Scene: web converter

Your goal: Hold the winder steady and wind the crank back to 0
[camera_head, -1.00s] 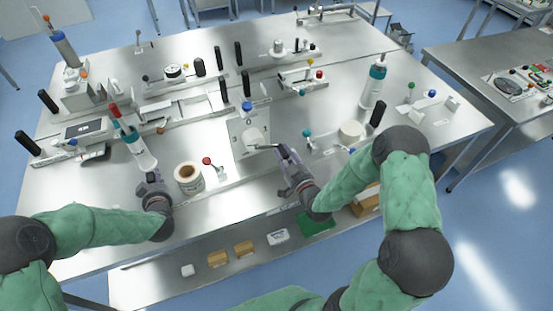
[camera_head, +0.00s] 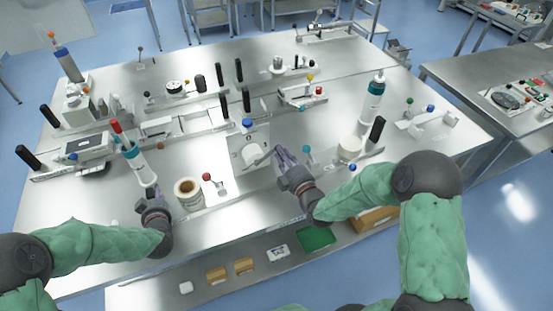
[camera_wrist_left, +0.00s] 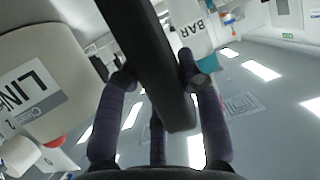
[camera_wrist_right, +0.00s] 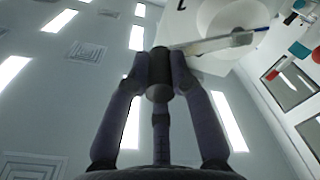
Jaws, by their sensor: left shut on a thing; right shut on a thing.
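The winder (camera_head: 236,148) is a pale upright plate with a white disc (camera_head: 252,154) and a blue knob above, at the table's middle. A thin crank arm (camera_head: 263,158) runs from the disc up to the right. It also shows in the right wrist view (camera_wrist_right: 215,41). My right gripper (camera_head: 281,153) is shut on the crank's dark cylindrical grip (camera_wrist_right: 158,75). My left gripper (camera_head: 150,190) is at the table's front left and is shut on a black bar (camera_wrist_left: 155,65). What the bar belongs to is hidden in the head view. Any crank scale is unreadable.
A white roll (camera_head: 188,190) and a red-knobbed lever (camera_head: 210,182) stand between my grippers. A round white block (camera_head: 349,149) stands right of my right gripper.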

